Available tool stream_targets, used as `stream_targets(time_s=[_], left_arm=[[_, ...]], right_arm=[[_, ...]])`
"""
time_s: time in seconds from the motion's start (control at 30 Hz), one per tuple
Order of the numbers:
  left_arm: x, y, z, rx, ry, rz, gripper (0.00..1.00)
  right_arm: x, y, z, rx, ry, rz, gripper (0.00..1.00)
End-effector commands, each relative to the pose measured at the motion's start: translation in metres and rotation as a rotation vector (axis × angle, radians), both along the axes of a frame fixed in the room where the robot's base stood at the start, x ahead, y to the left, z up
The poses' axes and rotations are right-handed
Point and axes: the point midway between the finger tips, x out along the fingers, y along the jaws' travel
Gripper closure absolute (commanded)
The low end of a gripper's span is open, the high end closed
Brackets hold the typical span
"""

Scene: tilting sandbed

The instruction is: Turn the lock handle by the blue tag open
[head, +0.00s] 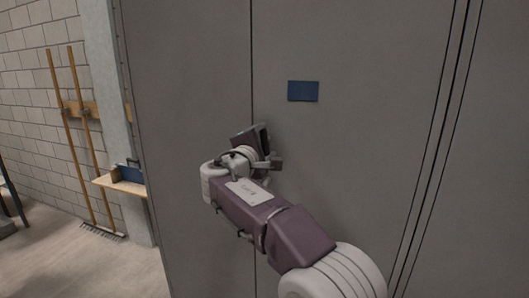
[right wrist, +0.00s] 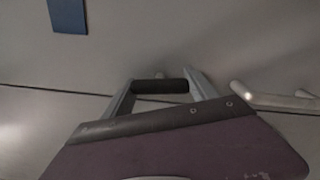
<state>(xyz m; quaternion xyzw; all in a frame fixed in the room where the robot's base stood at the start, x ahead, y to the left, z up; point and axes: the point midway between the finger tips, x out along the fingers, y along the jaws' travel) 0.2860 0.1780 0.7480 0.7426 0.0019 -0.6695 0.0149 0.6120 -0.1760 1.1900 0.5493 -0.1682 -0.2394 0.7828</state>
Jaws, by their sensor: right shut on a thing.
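The blue tag (head: 303,91) is a flat rectangle on the grey cabinet door, right of the seam between two doors. It also shows in the right wrist view (right wrist: 68,15) at the top left. My right gripper (head: 273,160) is at the door front, below and left of the tag. In the right wrist view its two fingers (right wrist: 160,90) stand either side of a dark, rounded lock handle (right wrist: 158,86) and are shut on it. The handle lies crosswise between them, near the door seam. In the head view the gripper hides the handle. My left gripper is out of view.
A pale metal handle (right wrist: 270,99) sticks out beside the gripper in the right wrist view. Left of the cabinet (head: 370,60), a small wooden shelf (head: 112,186) and long-handled tools (head: 88,140) stand by the brick wall. Open floor (head: 85,265) lies at lower left.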

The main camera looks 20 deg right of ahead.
Motion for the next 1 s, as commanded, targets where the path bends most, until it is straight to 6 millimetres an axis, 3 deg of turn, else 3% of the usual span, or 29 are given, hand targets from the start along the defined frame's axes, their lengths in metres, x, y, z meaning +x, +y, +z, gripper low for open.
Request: stream_targets(time_s=[0.3, 0.9, 0.93, 1.0], left_arm=[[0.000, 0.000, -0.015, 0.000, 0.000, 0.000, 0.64], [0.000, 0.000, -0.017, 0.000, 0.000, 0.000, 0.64], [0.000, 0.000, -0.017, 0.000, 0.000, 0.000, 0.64], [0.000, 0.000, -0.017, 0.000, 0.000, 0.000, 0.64]], right_arm=[[0.000, 0.000, -0.002, 0.110, -0.073, 0.000, 0.73], [0.000, 0.000, 0.000, 0.141, -0.094, 0.000, 0.73], [0.000, 0.000, 0.000, 0.141, -0.094, 0.000, 0.30], [0.000, 0.000, 0.000, 0.141, -0.094, 0.000, 0.14]])
